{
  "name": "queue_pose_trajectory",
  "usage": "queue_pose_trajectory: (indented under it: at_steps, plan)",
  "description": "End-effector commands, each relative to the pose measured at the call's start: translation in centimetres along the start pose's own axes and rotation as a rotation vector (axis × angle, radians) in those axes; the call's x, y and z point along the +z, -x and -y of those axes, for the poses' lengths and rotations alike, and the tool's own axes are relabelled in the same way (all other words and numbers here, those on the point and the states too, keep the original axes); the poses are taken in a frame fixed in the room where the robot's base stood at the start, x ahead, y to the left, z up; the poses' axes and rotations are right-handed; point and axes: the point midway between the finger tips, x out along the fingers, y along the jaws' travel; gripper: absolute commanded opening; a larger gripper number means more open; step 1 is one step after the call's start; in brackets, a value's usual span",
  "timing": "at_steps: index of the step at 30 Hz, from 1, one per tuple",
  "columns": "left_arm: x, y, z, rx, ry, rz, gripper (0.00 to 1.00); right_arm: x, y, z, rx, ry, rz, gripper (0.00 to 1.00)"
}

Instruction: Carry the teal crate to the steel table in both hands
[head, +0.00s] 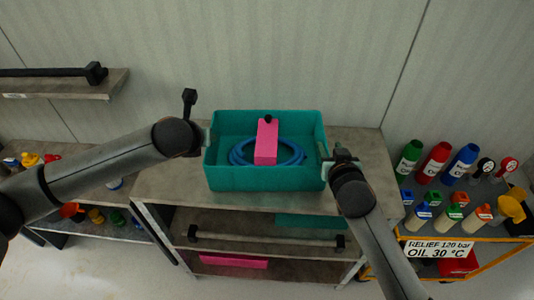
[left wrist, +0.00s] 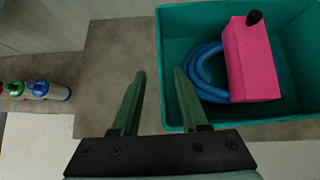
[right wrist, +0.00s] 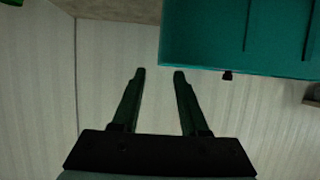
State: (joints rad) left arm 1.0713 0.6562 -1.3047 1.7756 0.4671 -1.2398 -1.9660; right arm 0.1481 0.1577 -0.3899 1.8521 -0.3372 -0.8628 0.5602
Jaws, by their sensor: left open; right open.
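The teal crate (head: 265,178) stands upright on a grey-brown bench top (head: 170,185). It holds a coiled blue hose (head: 290,155) and a pink block (head: 266,143) with a black cap. My left gripper (head: 206,138) is open at the crate's left wall. In the left wrist view its fingers (left wrist: 158,72) appear on either side of the wall line; I cannot tell whether they touch it. My right gripper (head: 341,157) is open beside the crate's right wall. In the right wrist view its fingers (right wrist: 158,72) are near a crate corner (right wrist: 175,50). I cannot identify the steel table.
A cart at right carries several bottles (head: 433,162) and gauges, with a sign (head: 437,249). A wall shelf (head: 70,85) is at upper left. The wall is close behind the crate.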

Motion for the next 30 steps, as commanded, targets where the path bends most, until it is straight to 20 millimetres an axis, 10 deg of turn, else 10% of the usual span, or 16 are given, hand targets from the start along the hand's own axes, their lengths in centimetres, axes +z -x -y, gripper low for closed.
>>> queue_pose_trajectory:
  at_steps: [15, 30]
  plan:
    - [0.0, -6.9, 0.0, 0.000, 0.000, -0.001, 0.44, 0.0, -6.9, 0.0, 0.000, -0.001, 0.001, 0.44]
    - [0.0, -7.7, 0.0, -0.001, 0.000, 0.000, 0.44, 0.0, -7.7, 0.0, 0.000, -0.001, 0.000, 0.44]
